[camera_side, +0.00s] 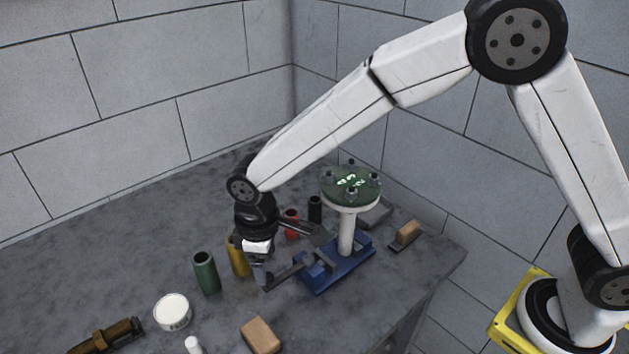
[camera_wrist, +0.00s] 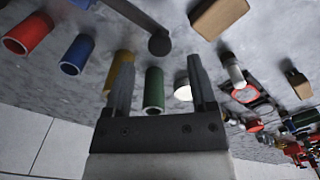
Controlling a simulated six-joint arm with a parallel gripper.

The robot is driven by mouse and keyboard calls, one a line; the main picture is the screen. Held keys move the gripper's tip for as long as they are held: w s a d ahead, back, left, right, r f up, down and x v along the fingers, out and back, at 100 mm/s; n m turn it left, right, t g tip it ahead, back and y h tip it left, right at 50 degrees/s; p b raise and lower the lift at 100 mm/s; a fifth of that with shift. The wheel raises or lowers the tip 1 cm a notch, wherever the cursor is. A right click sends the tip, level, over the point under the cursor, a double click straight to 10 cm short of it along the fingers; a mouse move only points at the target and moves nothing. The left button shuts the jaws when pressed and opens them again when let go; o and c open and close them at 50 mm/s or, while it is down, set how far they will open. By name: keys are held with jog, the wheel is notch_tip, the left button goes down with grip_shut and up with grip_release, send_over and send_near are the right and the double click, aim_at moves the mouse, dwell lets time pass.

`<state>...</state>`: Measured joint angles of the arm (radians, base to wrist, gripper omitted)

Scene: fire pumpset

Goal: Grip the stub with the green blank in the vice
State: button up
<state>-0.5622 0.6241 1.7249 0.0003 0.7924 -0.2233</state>
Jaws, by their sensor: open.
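The stub (camera_side: 347,235) is a white upright pipe with a wide flange on top. The dark green round blank (camera_side: 351,183) lies on that flange, with bolts around its rim and bright green markings. The stub stands at the blue vice (camera_side: 340,270); whether the jaws are tight on it I cannot tell. The vice's dark handle bar (camera_side: 285,275) reaches left toward my gripper (camera_side: 262,278). The bar, with a round knob, also shows at the top of the wrist view (camera_wrist: 140,22). My gripper (camera_wrist: 161,62) is open and empty, left of the vice. Stub and blank are outside the wrist view.
Near my gripper stand a green cylinder (camera_side: 206,272) and a yellow cylinder (camera_side: 238,257). Red (camera_side: 291,222) and black (camera_side: 315,209) cylinders stand behind. A white round tub (camera_side: 172,311), wooden block (camera_side: 260,336) and brass fitting (camera_side: 106,336) lie in front. A brush (camera_side: 406,235) lies right of the vice.

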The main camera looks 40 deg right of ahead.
jog(key=shift+f, duration=1.75)
grip_shut()
